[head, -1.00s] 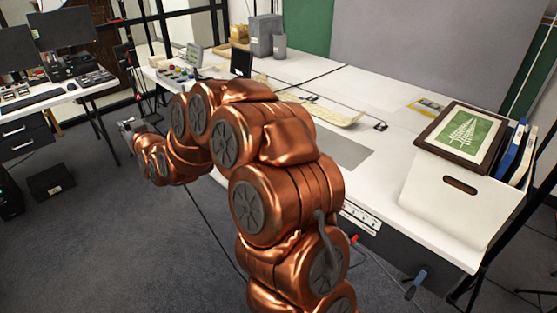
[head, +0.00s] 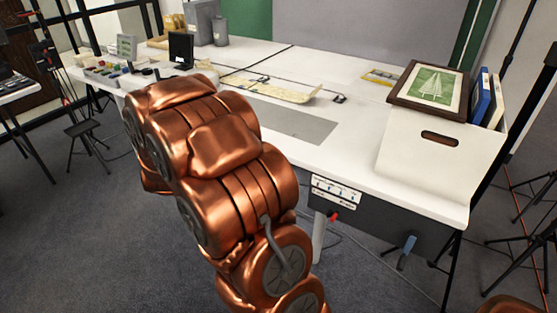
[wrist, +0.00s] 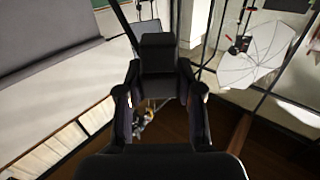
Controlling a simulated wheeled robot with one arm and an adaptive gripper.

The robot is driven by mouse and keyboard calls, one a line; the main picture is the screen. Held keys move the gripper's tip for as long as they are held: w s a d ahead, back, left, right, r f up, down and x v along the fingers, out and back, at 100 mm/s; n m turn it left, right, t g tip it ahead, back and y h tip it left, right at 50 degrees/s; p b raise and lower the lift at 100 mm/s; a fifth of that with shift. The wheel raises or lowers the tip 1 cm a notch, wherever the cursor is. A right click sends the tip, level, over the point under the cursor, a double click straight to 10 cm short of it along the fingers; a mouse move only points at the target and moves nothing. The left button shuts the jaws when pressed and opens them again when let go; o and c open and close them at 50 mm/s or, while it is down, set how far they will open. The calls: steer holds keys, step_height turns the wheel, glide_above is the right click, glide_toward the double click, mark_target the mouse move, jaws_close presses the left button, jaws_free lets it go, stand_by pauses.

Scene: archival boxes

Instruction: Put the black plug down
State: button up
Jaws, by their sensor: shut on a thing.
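The black plug (wrist: 158,52) shows in the wrist view as a dark block with a narrower top. It sits between the fingertips of my gripper (wrist: 159,74), one finger on each side, and the gripper is shut on it. The plug is held in the air. In the head view my copper arm hides both the gripper and the plug. The long white table (head: 350,150) stands ahead and to the right in the head view.
On the table are a grey mat (head: 290,122), a yellowish strip (head: 275,91), a small black screen (head: 181,50) and a button panel (head: 105,76). A white box (head: 410,160) with a framed fern picture (head: 432,92) fills the right end. A white umbrella (wrist: 255,55) shows in the wrist view.

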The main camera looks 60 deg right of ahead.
steer(key=s+d+f+m+g+h+b, duration=0.2)
steer(key=s+d+f+m+g, duration=0.1)
steer(key=s+d, duration=0.4)
steer(key=s+d+f+m+g+h+b, duration=0.2)
steer(key=s+d, duration=0.5)
steer(key=s, duration=0.5)
steer(key=s+d+f+m+g+h+b, duration=0.3)
steer(key=s+d+f+g, duration=0.3)
steer(key=s+d+g, duration=0.2)
steer(key=shift+s+f+m+b, duration=0.2)
steer(key=shift+s+m+b, duration=0.15)
steer(key=shift+s+m, duration=0.7)
steer(key=shift+s+d+g, duration=0.1)
steer(key=shift+g, duration=0.2)
steer(key=w+d, duration=0.2)
steer(key=w, duration=0.1)
steer(key=w+d+f, duration=0.1)
steer(key=w+d, duration=0.2)
steer(key=w, duration=0.1)
steer(key=w+d, duration=0.3)
steer(key=shift+w+d+f, duration=0.1)
steer(key=shift+w+f, duration=0.15)
steer(key=shift+w, duration=0.05)
steer(key=shift+f+b, duration=0.3)
steer(key=shift+f, duration=1.45)
steer(key=shift+f, duration=0.15)
steer(key=o, duration=1.2)
steer(key=shift+c, duration=0.2)
